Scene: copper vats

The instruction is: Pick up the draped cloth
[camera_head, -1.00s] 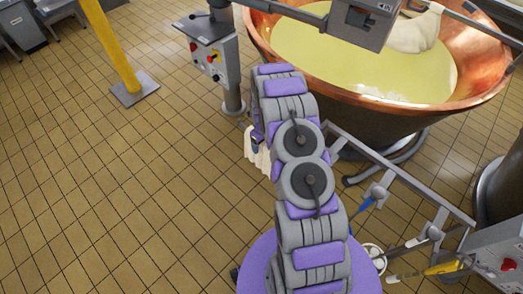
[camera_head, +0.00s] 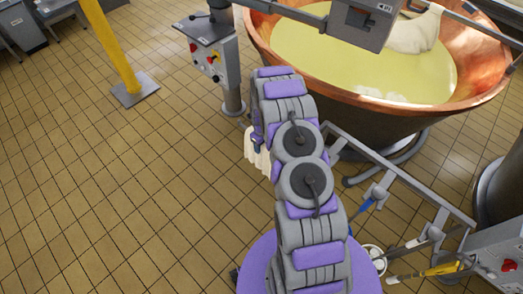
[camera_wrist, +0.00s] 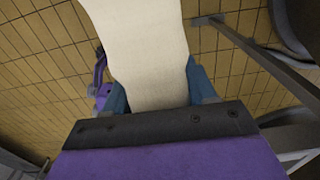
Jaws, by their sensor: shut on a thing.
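The cream cloth (camera_wrist: 145,50) fills the middle of the wrist view and runs down between the fingers of my gripper (camera_wrist: 155,98). My gripper is shut on the cloth. In the head view a piece of the cloth (camera_head: 257,150) hangs at the left side of my arm, with the rest hidden behind the arm. The gripper's fingertips are mostly hidden there. Another pale cloth bundle (camera_head: 415,32) hangs over the copper vat at the top right.
The copper vat (camera_head: 280,60) with yellow liquid stands ahead. A control box (camera_head: 210,52) on a post and a yellow pole (camera_head: 108,45) stand to the left. A metal rail (camera_head: 400,175) with hoses runs at the right. The tiled floor at left is clear.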

